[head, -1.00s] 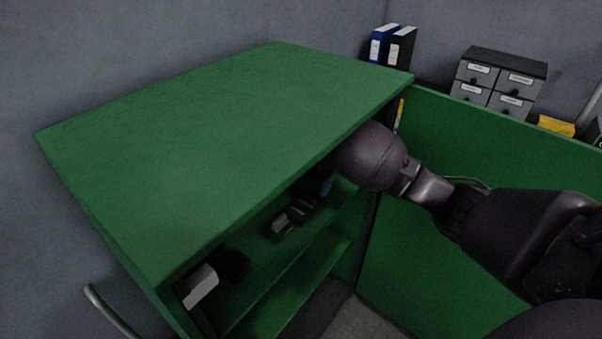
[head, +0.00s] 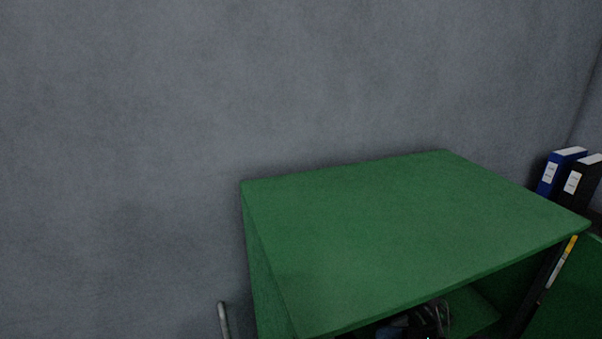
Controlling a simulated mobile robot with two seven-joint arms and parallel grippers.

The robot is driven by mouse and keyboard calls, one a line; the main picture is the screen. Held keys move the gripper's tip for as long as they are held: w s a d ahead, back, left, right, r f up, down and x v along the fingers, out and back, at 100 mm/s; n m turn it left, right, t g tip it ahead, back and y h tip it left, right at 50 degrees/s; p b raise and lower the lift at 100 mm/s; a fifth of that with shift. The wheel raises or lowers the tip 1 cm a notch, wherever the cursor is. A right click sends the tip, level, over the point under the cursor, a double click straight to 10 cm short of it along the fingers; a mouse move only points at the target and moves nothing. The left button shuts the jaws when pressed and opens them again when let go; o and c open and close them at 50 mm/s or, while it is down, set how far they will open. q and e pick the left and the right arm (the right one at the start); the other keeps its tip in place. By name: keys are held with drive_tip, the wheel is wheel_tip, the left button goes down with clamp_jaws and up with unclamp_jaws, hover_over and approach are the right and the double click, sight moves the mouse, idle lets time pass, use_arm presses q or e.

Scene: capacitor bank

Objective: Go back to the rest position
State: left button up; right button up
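Neither of my grippers can be made out in the head view.
The cabinet stands against a bare grey wall (head: 200,90), its flat top clear. Its open door (head: 572,300) is at the lower right. Blue (head: 559,172) and black (head: 582,182) binders stand behind it at right. A grey curved bar (head: 224,320) is at lower left.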

drive_tip(key=s+d+r+m+t+h+p, duration=0.15)
drive_tip(key=s+d+m+t+h, duration=0.35)
drive_tip(key=m, duration=0.9)
drive_tip(key=s+d+m+t+h+p, duration=0.25)
drive_tip(key=s+m+t+h, duration=0.35)
drive_tip(key=m, duration=0.8)
use_arm(q)
drive_tip(key=r+p, duration=0.1)
drive_tip(key=r, duration=0.1)
drive_tip(key=r+p, duration=0.1)
drive_tip(key=r, duration=0.2)
drive_tip(key=shift+s+a, duration=0.1)
drive_tip(key=shift+s, duration=0.1)
use_arm(e)
drive_tip(key=s+d+f+m+g+h, duration=0.2)
drive_tip(key=s+f+m, duration=0.2)
drive_tip(key=s+m, duration=0.2)
drive_tip(key=s+d+f+m+g+h, duration=0.2)
drive_tip(key=s+m, duration=0.4)
drive_tip(key=m, duration=0.4)
wheel_tip(320, 180, down, 2)
drive_tip(key=shift+s+f+g, duration=0.2)
drive_tip(key=shift+g, duration=0.3)
